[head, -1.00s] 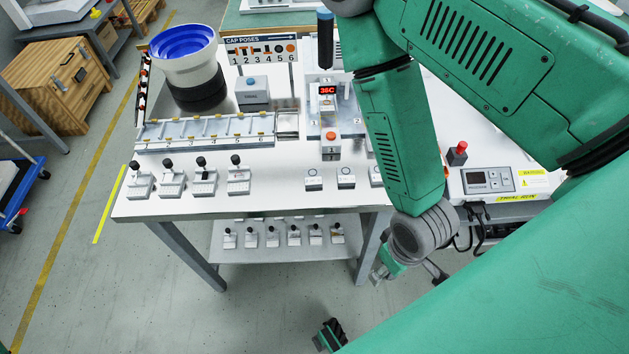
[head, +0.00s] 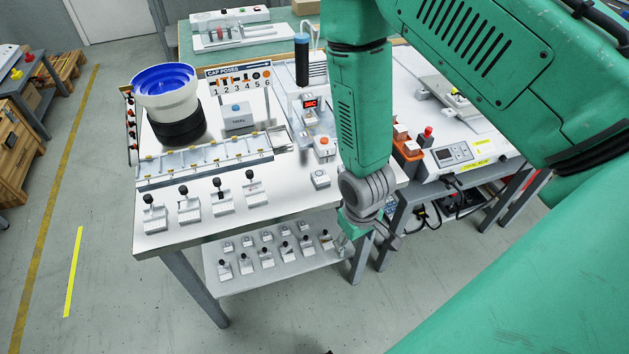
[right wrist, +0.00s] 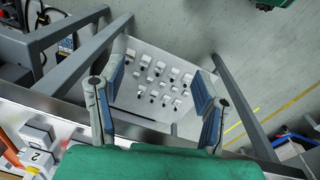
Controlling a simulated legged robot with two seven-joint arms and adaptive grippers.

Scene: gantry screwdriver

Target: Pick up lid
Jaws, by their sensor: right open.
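My right gripper (head: 368,243) hangs beside the front edge of the white table, above and near the lower shelf's right end. In the right wrist view its two fingers (right wrist: 158,68) are spread wide with nothing between them. Beyond them is the lower shelf (right wrist: 140,45) with several small white blocks with dark knobs; in the head view they stand in rows (head: 265,255). Several larger white knobbed blocks (head: 189,207) line the tabletop's front. I cannot tell which piece is the lid. My left gripper is not clearly in view.
The white table (head: 160,235) carries a blue-and-white bowl (head: 165,88), a slotted rail (head: 205,160) and a cap-poses sign (head: 238,75). A control box (head: 460,155) stands to the right. Table legs flank the shelf. The floor at front left is clear.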

